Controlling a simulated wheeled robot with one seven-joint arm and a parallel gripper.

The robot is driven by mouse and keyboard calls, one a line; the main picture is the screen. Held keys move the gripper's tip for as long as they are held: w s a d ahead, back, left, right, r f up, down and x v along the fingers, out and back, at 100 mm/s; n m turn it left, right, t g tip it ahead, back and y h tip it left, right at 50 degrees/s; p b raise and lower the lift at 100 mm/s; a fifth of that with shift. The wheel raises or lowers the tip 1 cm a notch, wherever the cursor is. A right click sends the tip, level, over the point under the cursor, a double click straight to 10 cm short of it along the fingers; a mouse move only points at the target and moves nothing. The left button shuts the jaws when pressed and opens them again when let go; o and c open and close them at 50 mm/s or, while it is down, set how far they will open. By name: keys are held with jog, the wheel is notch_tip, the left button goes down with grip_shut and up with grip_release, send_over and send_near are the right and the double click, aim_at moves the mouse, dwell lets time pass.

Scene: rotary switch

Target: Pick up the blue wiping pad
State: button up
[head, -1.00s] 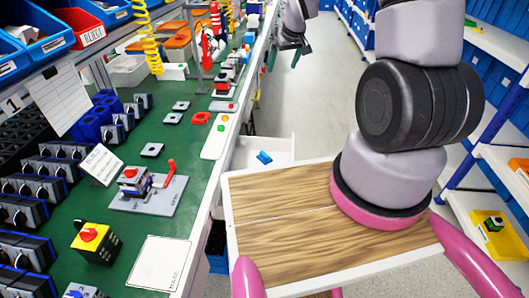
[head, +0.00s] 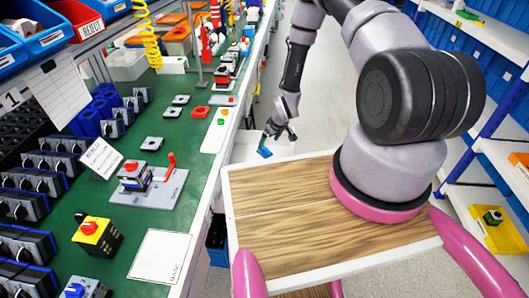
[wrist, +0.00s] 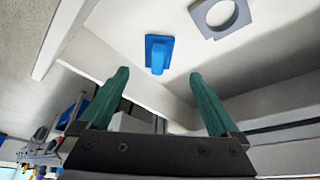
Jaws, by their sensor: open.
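The blue wiping pad (wrist: 158,53) is a flat blue square with a raised blue grip. It lies on the white floor of an open drawer (head: 240,150) beside the green workbench; the pad also shows in the head view (head: 264,153). My gripper (wrist: 159,75) is open, with its two green fingers spread and nothing between them. In the wrist view the pad lies beyond the fingertips, roughly centred between them. In the head view my gripper (head: 279,135) is close to the pad; I cannot tell whether it touches.
A grey square plate with a round hole (wrist: 220,14) lies in the drawer near the pad. White drawer walls (wrist: 66,35) rise around them. The green bench (head: 130,190) with switches is on the left; blue shelving (head: 480,120) is on the right, with aisle floor between.

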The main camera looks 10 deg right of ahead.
aim_at(265, 148)
jog(key=x, duration=0.7)
jog(key=shift+w+f, duration=0.2)
jog(key=shift+w, duration=0.05)
grip_shut()
jog(key=shift+r, duration=0.15)
notch_tip(265, 148, up, 10)
jog(key=shift+f, duration=0.1)
dwell(0.4)
